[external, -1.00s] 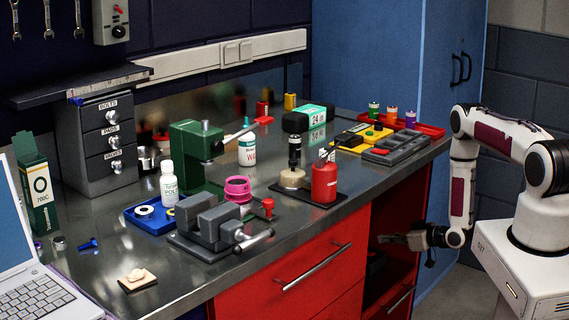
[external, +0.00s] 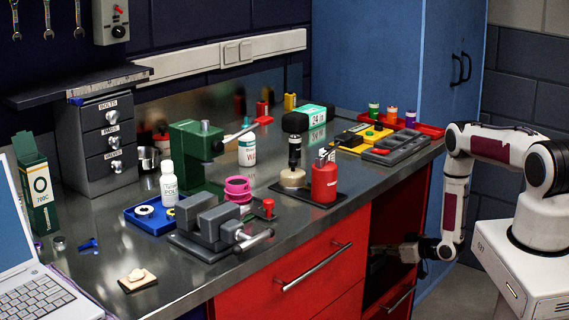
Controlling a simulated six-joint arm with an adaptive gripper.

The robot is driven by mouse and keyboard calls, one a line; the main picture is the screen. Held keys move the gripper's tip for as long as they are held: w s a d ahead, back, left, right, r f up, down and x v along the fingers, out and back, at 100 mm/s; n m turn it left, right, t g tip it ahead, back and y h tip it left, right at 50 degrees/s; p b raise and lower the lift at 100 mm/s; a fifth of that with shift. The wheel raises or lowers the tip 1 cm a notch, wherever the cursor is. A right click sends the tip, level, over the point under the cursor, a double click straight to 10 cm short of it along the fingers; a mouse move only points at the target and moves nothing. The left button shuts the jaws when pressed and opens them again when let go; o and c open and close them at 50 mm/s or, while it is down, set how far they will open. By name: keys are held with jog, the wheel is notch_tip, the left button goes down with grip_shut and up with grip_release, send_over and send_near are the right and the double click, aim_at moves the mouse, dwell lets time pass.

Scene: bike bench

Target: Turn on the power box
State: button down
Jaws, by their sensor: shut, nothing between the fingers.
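A grey box with a small red switch and a black knob (external: 112,21), which looks like the power box, is on the dark wall at the top left, cut off by the picture's upper edge. The switch position is too small to tell. My gripper (external: 378,250) is low at the right, at the open red compartment under the bench top, far from the box. It points left and its fingers are shut with nothing between them.
A dark shelf (external: 75,84) and a drawer unit (external: 104,140) stand below the box. A red drawer (external: 300,265) closes the front.

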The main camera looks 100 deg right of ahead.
jog(key=shift+s+f, duration=0.1)
jog(key=shift+f, duration=0.3)
jog(key=shift+r, duration=0.3)
jog(key=shift+r, duration=0.55)
jog(key=shift+r, duration=0.15)
dwell(0.4)
